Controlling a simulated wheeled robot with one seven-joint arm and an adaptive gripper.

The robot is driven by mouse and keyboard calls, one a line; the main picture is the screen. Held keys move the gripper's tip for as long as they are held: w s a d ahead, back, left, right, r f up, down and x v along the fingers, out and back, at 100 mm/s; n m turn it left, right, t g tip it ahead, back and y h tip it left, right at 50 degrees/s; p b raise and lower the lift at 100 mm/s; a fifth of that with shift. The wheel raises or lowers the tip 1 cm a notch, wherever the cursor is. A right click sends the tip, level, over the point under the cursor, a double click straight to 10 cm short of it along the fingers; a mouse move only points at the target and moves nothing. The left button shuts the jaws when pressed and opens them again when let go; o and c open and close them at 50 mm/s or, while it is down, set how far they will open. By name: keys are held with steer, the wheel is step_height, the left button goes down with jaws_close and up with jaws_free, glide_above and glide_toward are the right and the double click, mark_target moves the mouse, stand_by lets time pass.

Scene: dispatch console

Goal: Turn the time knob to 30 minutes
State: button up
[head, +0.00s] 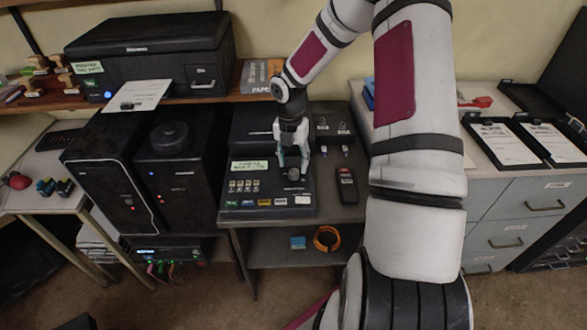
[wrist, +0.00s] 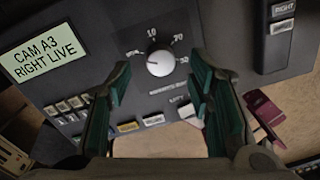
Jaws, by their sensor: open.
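The time knob (wrist: 160,62) is a small round pale dial on the dark console (wrist: 95,28), with printed numbers around its upper side. The 10 is above it and other numbers are to its upper right; which way its pointer faces is too small to tell. In the head view, the knob (head: 293,175) is at the console's right side. My gripper (wrist: 160,82) is open, its green-padded fingers on either side of the knob's lower area in the wrist view, with nothing between them. In the head view, my gripper (head: 292,158) is just above the knob; contact cannot be told.
A label reading CAM A3 RIGHT LIVE (wrist: 42,50) and rows of buttons (wrist: 70,105) are left of the knob. A dark handheld device (head: 347,186) lies right of the console. A black computer tower (head: 180,180) stands to the left.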

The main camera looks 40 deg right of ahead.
mark_target(294, 171)
steer(key=shift+s+f, duration=0.1)
steer(key=shift+f, duration=1.6)
jaws_close()
